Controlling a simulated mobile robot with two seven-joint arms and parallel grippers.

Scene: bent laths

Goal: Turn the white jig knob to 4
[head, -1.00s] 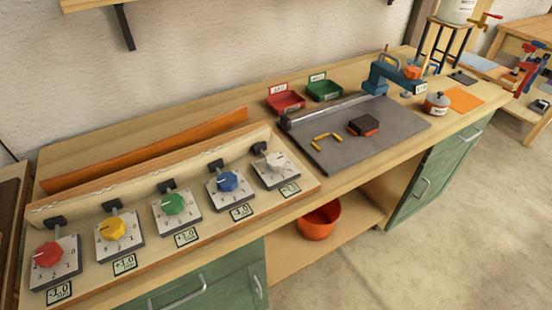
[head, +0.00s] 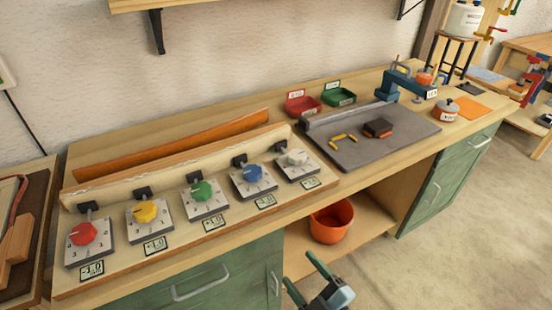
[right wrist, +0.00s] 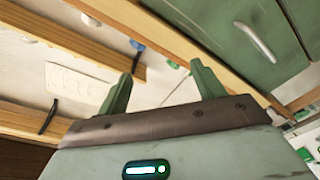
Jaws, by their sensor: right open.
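The white jig knob (head: 296,157) sits on its square dial plate (head: 299,169), the rightmost of a row of dials on the wooden jig board. A number card (head: 311,183) lies in front of it. The knob's exact setting is too small to read. My right gripper (head: 303,273) is at the bottom of the head view, in front of the bench and below its top, apart from the knob. Its two green fingers (right wrist: 160,88) are spread and empty in the right wrist view. My left gripper is not in view.
Blue (head: 253,173), green (head: 202,190), yellow (head: 145,212) and red (head: 83,233) knobs stand left of the white one. A bent orange lath (head: 180,145) lies behind the board. A grey mat (head: 400,137) is to the right. An orange bucket (head: 331,222) sits on the lower shelf.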

